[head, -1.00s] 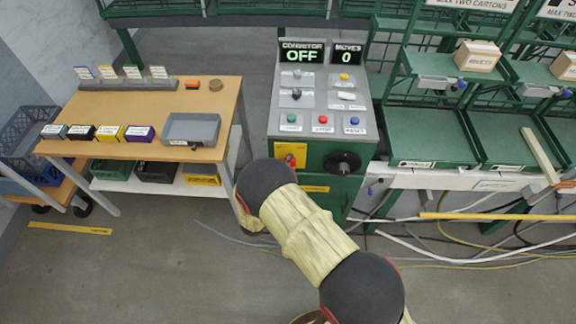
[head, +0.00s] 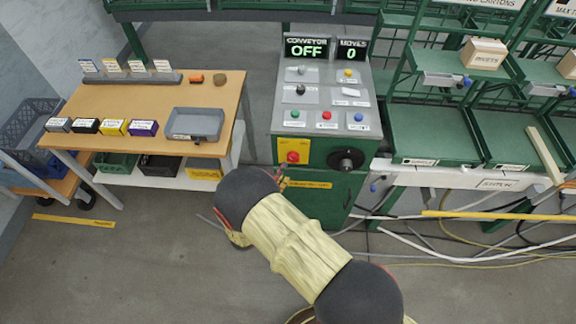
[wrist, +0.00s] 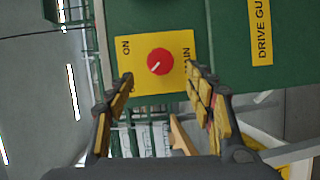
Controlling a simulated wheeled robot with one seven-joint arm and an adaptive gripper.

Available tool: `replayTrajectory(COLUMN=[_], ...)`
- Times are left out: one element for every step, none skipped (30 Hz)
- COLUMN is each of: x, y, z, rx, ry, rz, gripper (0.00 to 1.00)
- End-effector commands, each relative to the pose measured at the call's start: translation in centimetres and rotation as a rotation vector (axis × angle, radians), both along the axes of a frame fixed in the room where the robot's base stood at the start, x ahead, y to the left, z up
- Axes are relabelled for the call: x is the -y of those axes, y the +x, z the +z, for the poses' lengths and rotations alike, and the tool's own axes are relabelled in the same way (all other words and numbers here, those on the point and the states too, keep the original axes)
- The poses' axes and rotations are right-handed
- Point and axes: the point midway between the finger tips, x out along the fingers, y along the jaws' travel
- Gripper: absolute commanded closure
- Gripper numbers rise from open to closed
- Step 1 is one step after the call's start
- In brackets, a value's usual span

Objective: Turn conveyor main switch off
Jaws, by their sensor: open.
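The main switch is a red round knob (head: 292,157) on a yellow plate (head: 303,146) on the front of the green control cabinet. In the wrist view the red knob (wrist: 160,62) shows a small white mark toward its lower left. The plate reads ON on the left and, partly covered, MAIN on the right, with lettering turned sideways. My gripper (wrist: 160,76) is open and empty, its fingers on either side of the knob in the picture. I cannot tell the remaining gap. In the head view my gripper (head: 283,181) is mostly hidden by my arm, just below the plate.
The console display (head: 308,48) reads CONVEYOR OFF, beside MOVES 0. A black rotary knob (head: 347,160) is right of the plate. A wooden table (head: 120,105) with boxes and a grey tray (head: 195,125) stands left. Green racks (head: 430,133) and floor cables lie right.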

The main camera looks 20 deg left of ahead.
Motion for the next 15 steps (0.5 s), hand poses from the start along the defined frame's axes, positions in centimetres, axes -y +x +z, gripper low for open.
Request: replayTrajectory(x=[-0.3,-0.4,-0.4,-0.4,-0.5,-0.6,-0.6,-0.6,-0.6,-0.7,-0.7,-0.7,-0.7,-0.7,-0.7], y=[-1.1,-1.5,-2.2,-2.6,-3.0,-3.4,-3.7,-3.9,-4.1,-4.3,-4.4,-4.5,-4.5,-4.5,-4.5], z=[0.1,0.2,0.2,0.2,0.3,0.3,0.3,0.4,0.4,0.4,0.4,0.4,0.4,0.4,0.4], rx=[0.0,0.0,-0.001,-0.001,-0.001,-0.001,-0.001,-0.001,-0.001,-0.001,-0.001,-0.001,-0.001,-0.001,-0.001], ry=[0.0,0.0,0.0,0.0,0.0,0.0,0.0,0.0,0.0,0.0,0.0,0.0,0.0,0.0,0.0], rz=[0.003,0.003,0.003,0.002,0.002,0.002,0.001,0.001,0.0,0.0,0.0,0.0,0.0,0.0,-0.001], gripper=[0.46,0.46,0.46,0.46,0.46,0.46,0.46,0.46,0.46,0.46,0.46,0.46,0.46,0.46,0.46])
